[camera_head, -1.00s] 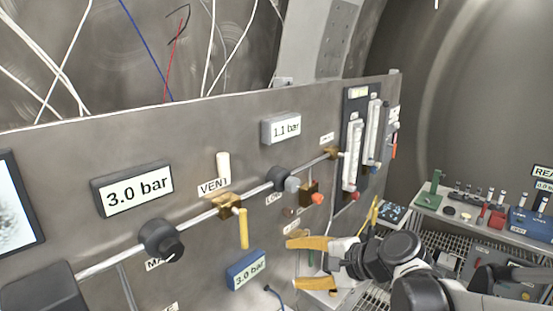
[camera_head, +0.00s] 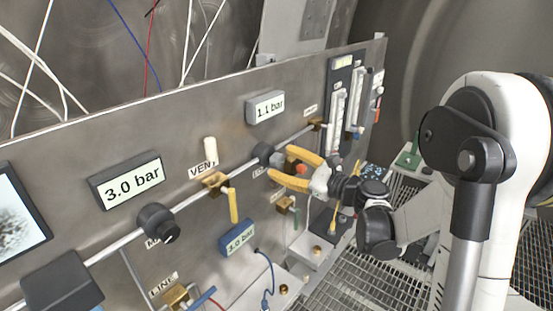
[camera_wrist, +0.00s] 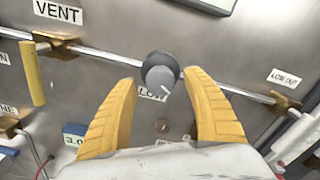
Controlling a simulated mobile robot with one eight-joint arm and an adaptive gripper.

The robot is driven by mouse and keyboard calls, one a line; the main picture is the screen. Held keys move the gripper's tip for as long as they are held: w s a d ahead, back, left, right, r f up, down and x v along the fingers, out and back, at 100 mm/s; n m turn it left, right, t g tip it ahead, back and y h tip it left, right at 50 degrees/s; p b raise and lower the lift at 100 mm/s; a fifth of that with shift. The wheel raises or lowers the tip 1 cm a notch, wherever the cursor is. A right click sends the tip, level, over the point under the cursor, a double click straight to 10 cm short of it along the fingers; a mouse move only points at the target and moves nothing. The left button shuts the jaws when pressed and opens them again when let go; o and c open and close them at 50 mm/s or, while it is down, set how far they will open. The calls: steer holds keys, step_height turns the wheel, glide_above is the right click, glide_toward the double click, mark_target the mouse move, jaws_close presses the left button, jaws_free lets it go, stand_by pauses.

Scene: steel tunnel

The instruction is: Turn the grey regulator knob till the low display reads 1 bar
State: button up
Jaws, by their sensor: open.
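The grey regulator knob (camera_wrist: 160,74) sits on the steel pipe above a label whose visible letters read LO. It has a white pointer line. In the head view the knob (camera_head: 275,160) is partly hidden by my gripper. My gripper (camera_head: 278,166) is open, its two yellow fingers pointing at the panel. In the wrist view the fingers (camera_wrist: 163,95) stand on either side of the knob, apart from it; the knob lies near the level of their tips. The low display (camera_head: 266,107) above the knob reads 1.1 bar.
A second display (camera_head: 127,181) reads 3.0 bar, above a black knob (camera_head: 158,223). The brass VENT valve (camera_head: 215,182) with a yellow handle (camera_head: 233,206) is left of my gripper. A blue gauge (camera_head: 238,238) hangs below. Flow tubes (camera_head: 338,110) stand to the right.

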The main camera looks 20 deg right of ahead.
steer(key=shift+x, duration=1.1)
steer(key=shift+c, duration=0.2)
steer(key=c, duration=1.1)
steer(key=shift+f+n+b, duration=0.15)
steer(key=shift+n+b, duration=0.35)
steer(key=shift+b, duration=0.1)
steer(key=shift+c, duration=0.2)
steer(key=shift+n, duration=0.6)
steer(key=o, duration=1.2)
